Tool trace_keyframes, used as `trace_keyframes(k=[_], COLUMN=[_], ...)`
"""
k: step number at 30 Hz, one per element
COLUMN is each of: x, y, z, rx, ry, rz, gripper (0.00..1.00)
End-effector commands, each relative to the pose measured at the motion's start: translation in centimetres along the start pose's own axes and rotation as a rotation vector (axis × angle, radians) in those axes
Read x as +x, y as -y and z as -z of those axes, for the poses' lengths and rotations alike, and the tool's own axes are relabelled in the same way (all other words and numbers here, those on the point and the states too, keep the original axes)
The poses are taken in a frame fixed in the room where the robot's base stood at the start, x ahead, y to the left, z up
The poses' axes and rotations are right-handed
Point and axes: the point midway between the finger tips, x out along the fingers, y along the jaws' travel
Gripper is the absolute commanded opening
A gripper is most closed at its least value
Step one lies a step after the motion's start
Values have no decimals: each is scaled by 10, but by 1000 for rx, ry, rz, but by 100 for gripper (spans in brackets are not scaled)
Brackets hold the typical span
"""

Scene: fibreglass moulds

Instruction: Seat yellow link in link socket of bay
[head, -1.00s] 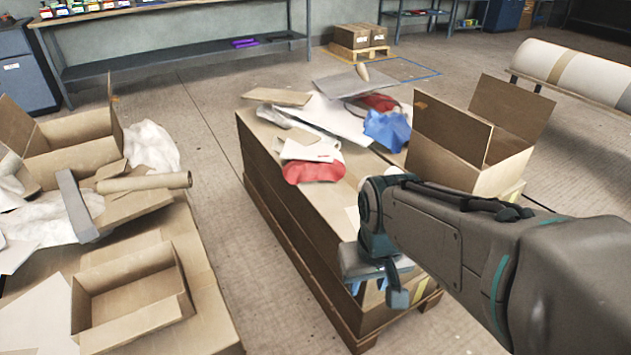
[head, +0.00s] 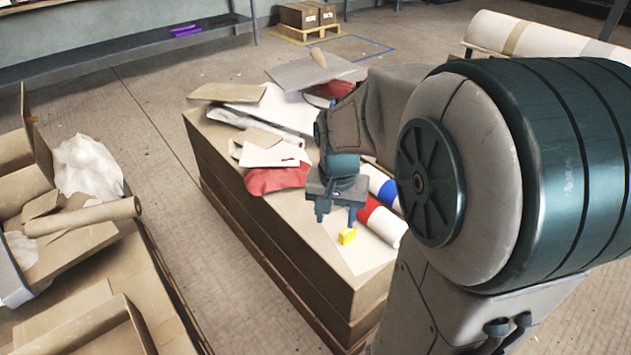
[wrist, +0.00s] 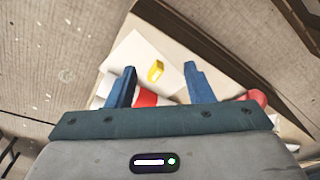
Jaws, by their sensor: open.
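The yellow link (head: 347,236) is a small yellow piece lying on a white sheet (head: 372,256) near the front end of the cardboard-topped pallet stack. It also shows in the wrist view (wrist: 155,70), ahead of and between my fingertips. My gripper (head: 337,216) is open and empty, pointing down just above and behind the link. Its two blue fingers (wrist: 160,75) show apart in the wrist view, with the link not between their pads as far as I can tell. I cannot make out the bay or its link socket.
A red, white and blue roll (head: 384,218) lies just right of my gripper. Red cloth (head: 277,179), papers (head: 272,153) and card sheets (head: 310,72) clutter the stack's far half. Open boxes (head: 75,325) stand at the left, across a clear floor aisle.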

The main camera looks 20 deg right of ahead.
Motion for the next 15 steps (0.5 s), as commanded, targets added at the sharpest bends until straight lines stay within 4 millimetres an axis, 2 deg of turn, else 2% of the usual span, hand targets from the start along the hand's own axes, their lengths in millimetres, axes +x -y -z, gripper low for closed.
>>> trace_keyframes(k=[3,7,12,15], x=[18,36,57,64], y=[-4,-11,-21,-25], z=[38,73,103,112], rx=[194,393,579,639], ry=[23,41,58,62], rz=[-13,-20,-26,-27], gripper=[47,47,47,47])
